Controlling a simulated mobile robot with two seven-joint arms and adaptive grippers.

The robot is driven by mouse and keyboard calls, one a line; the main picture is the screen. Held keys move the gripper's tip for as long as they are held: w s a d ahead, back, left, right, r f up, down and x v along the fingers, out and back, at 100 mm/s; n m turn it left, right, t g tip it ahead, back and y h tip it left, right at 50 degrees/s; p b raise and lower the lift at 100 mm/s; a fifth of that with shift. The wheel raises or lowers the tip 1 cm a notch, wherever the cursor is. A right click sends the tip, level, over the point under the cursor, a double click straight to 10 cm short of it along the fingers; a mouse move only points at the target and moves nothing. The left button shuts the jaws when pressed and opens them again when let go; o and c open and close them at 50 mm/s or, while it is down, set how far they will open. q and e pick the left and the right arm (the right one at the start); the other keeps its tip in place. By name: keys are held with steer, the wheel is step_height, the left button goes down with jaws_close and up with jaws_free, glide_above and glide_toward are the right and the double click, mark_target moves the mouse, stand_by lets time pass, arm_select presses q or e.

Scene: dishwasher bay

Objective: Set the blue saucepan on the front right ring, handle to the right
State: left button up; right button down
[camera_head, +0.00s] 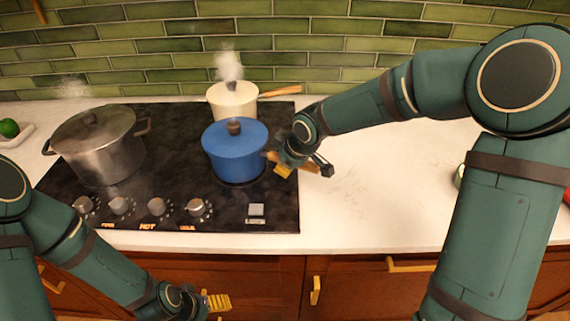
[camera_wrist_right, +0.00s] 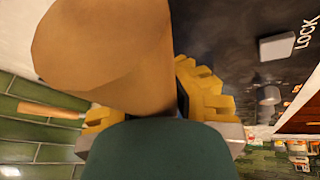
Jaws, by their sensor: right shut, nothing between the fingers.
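The blue saucepan (camera_head: 234,160), with a blue lid and dark knob, stands upright at the front right ring of the black hob. Its wooden handle (camera_head: 311,167) points right, partly hidden by my right gripper (camera_head: 297,168). In the right wrist view the handle (camera_wrist_right: 105,55) is large and close, in front of the yellow fingers of my right gripper (camera_wrist_right: 165,105). Those fingers are shut with nothing between them, beside the handle. My left gripper (camera_head: 217,302) hangs low in front of the cabinets, away from the pan; its opening is unclear.
A steaming steel pot (camera_head: 97,150) stands on the left of the hob (camera_head: 185,130). A steaming cream saucepan (camera_head: 233,101) stands behind the blue one, handle right. Knobs (camera_head: 157,207) line the front. The white counter (camera_head: 390,185) to the right is largely clear.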

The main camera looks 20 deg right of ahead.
steer(key=shift+f+b, duration=0.3)
steer(key=shift+b, duration=0.1)
stand_by(0.5)
steer(key=c, duration=1.1)
jaws_free()
steer(key=shift+o, duration=1.1)
steer(key=shift+f, duration=0.2)
steer(key=o, duration=0.5)
steer(key=shift+o, duration=0.2)
steer(key=shift+r, duration=0.1)
